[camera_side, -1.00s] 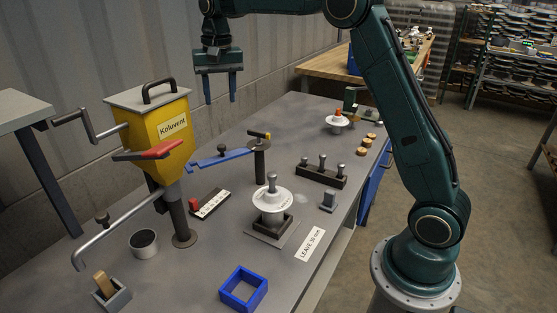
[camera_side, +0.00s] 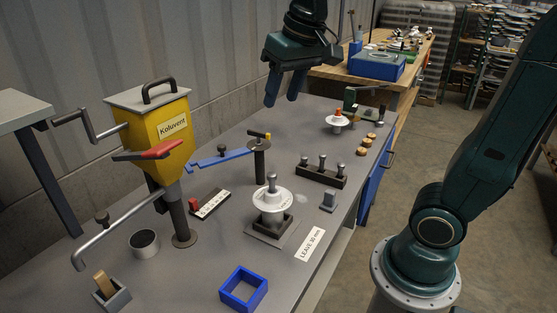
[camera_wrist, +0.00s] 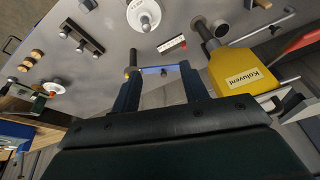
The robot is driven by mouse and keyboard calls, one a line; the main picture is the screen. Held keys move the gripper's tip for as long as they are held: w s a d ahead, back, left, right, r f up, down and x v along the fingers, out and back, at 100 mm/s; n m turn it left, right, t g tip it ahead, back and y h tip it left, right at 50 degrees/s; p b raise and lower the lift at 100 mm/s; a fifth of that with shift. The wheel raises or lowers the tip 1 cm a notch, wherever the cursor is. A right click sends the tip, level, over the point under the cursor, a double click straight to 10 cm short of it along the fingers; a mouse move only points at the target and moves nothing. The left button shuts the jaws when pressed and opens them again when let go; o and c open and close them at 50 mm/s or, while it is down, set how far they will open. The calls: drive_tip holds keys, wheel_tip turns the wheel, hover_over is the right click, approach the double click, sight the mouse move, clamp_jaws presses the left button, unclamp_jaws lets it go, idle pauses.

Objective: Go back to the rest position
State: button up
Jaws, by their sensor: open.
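My gripper (camera_side: 284,86) is high above the back of the grey workbench (camera_side: 225,265), open and empty, with two blue fingers pointing down. In the wrist view its fingers (camera_wrist: 160,92) are apart with nothing held between them. A white insulator disc (camera_side: 272,199) with a metal pin sits on a dark square base near the bench middle; it also shows at the top of the wrist view (camera_wrist: 144,14). A second white insulator (camera_side: 337,121) with an orange top stands farther back, below and right of my gripper.
A yellow Koluvent hopper (camera_side: 160,135) with crank and long handle stands at left. A post with a blue arm (camera_side: 222,159), a dark block with several pins (camera_side: 320,176), a blue square frame (camera_side: 243,290) and a grey cup (camera_side: 144,243) stand on the bench. A wooden table (camera_side: 345,74) is behind.

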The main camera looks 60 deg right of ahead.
drive_tip(key=s+a+f+n+t, duration=0.1)
drive_tip(key=s+f, duration=0.2)
drive_tip(key=s, duration=0.3)
drive_tip(key=s+f+n+t, duration=0.1)
drive_tip(key=s+f+n, duration=0.1)
drive_tip(key=s, duration=0.5)
drive_tip(key=shift+s+a+f, duration=0.2)
drive_tip(key=shift+a+f, duration=0.2)
drive_tip(key=shift+f, duration=0.4)
